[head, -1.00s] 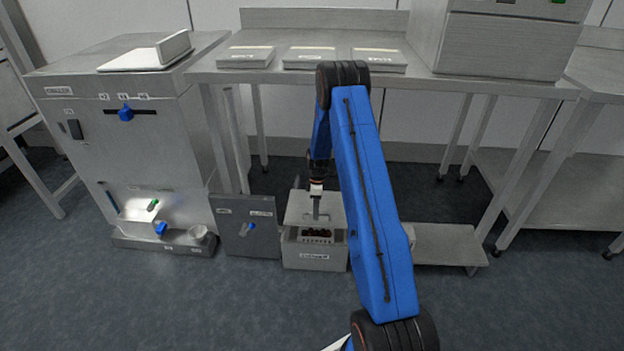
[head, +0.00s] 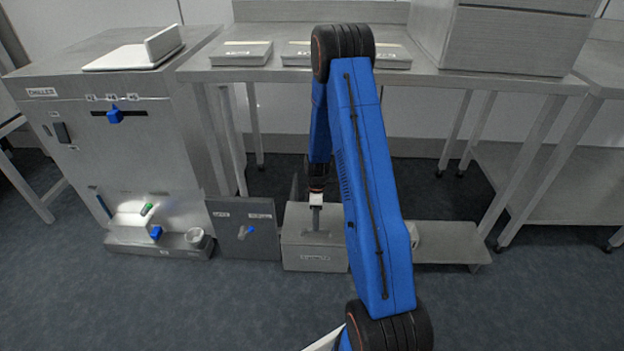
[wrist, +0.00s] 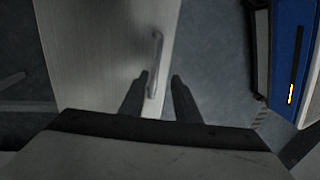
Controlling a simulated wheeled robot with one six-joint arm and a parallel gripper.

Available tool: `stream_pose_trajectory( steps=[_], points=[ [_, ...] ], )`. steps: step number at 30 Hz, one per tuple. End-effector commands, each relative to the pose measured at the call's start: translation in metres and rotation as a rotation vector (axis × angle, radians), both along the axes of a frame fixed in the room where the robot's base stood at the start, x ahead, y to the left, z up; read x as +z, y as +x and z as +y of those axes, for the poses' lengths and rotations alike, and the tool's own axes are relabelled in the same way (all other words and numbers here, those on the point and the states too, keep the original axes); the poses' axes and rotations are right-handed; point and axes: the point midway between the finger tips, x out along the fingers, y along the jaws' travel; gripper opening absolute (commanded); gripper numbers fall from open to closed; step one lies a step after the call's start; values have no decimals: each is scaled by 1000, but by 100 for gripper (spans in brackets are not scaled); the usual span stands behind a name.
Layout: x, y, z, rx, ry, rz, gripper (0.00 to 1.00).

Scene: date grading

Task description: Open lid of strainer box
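The strainer box (head: 314,261) is a grey labelled box on the floor under the table. Its lid (head: 295,222) now covers the top, and nothing inside shows. My gripper (head: 315,219) points down at the lid. In the wrist view the pale lid (wrist: 90,50) fills the left and middle, with a thin bar handle (wrist: 156,55). My gripper (wrist: 160,80) has its fingers apart there, with the handle's near end between them. A gap shows to the right finger; contact with the left one is unclear.
A dark grey panel with a blue knob (head: 229,240) stands left of the box, beside the chiller cabinet (head: 150,170). A low shelf (head: 450,240) lies to the right. The steel table (head: 300,74) with flat boxes is above. Floor in front is clear.

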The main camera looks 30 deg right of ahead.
Motion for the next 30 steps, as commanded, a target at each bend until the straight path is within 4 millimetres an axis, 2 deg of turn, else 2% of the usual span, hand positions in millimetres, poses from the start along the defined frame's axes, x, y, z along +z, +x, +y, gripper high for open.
stream_pose_trajectory(
  steps=[26,30],
  points=[
    [138,24,-16,0,-1,-4,29],
    [159,20,-8,-26,-14,-16,29]
  ],
)
